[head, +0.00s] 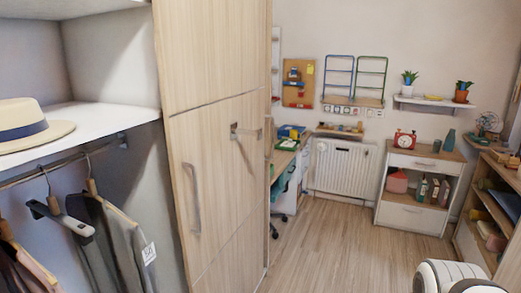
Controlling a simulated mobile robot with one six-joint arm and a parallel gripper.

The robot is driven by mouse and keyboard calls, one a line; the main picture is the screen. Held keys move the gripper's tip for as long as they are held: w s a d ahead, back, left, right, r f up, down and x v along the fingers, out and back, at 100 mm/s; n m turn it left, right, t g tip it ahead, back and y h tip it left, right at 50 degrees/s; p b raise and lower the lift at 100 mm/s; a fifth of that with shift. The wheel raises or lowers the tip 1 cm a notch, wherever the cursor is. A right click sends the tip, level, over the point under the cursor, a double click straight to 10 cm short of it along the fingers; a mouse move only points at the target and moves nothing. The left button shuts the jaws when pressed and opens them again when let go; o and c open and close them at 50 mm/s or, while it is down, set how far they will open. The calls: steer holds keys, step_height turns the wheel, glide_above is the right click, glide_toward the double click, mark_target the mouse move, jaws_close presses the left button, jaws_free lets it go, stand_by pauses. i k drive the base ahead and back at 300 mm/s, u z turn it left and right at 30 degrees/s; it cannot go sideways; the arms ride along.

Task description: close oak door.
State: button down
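A tall light oak door front (210,60) stands left of the middle in the head view, beside an open wardrobe compartment. Seams divide its face into an upper, a middle and a lower part. A vertical bar handle (193,198) sits near its left edge. A metal lever-like handle (246,130) sticks out near its right edge. I cannot tell from this view whether any of these panels stands ajar. My gripper is not in view, and nothing of mine is seen touching the door.
The open wardrobe compartment at left holds a straw hat (30,127) on a shelf (100,118) and hanging clothes (115,235). A desk, a radiator (342,167) and a white cabinet (415,217) stand at the back. The wooden floor (335,245) in the middle is clear. Shelves (490,235) stand at right.

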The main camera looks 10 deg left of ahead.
mark_target(211, 54)
steer(key=u, duration=0.4)
steer(key=i, duration=1.25)
steer(key=u, duration=0.95)
steer(key=k, duration=0.8)
steer(key=u, duration=0.2)
steer(key=i, duration=0.9)
steer(key=z, duration=0.1)
